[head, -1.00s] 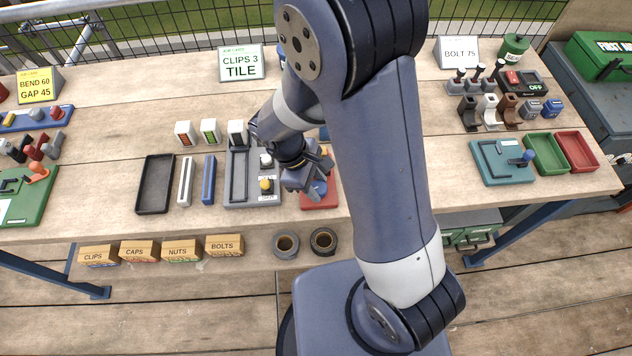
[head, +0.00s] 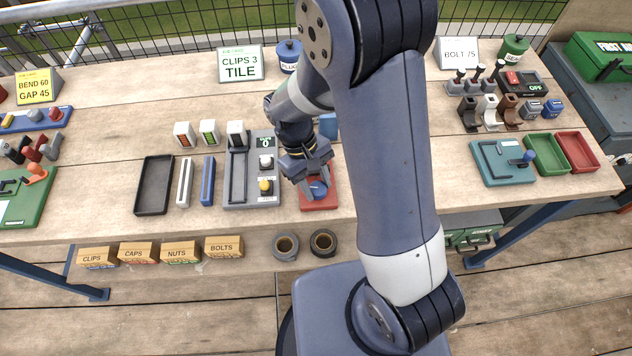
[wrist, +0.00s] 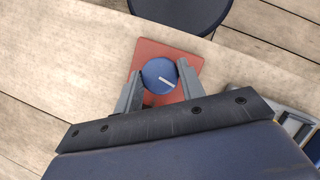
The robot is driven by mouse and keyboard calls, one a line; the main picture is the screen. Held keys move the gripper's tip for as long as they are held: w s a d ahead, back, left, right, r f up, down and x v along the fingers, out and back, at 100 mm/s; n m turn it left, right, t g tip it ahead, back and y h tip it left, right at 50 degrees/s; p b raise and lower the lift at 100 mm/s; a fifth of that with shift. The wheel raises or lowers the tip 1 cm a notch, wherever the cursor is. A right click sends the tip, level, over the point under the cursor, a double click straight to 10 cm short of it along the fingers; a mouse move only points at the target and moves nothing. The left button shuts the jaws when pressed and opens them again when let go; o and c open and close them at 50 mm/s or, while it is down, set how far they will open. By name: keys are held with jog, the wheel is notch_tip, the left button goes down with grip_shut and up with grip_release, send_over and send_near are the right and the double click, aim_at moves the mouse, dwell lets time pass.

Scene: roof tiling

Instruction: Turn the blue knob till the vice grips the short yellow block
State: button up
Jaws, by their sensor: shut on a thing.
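The blue knob (head: 318,189) sits on a red base (head: 310,206) near the front edge of the bench, right of the grey panel. In the wrist view the knob (wrist: 160,75) is round with a white pointer line, on the red plate (wrist: 158,48). My gripper (wrist: 158,84) has a finger on each side of the knob and is shut on it. In the head view my gripper (head: 308,188) comes down onto it from above. The vice jaws and the short yellow block cannot be made out; my arm hides part of that area.
A grey panel (head: 238,198) with a white and a yellow button stands left of the red base. A blue block (head: 328,126) shows behind my wrist. A teal fixture (head: 490,172) and green and red trays lie to the right. Bare bench lies between them and my arm.

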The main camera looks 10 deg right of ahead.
dwell(0.4)
jog(key=o, duration=0.7)
jog(key=v, duration=1.1)
jog(key=shift+d, duration=0.1)
jog(key=x, duration=1)
jog(key=shift+s+f, duration=0.1)
jog(key=shift+f, duration=0.4)
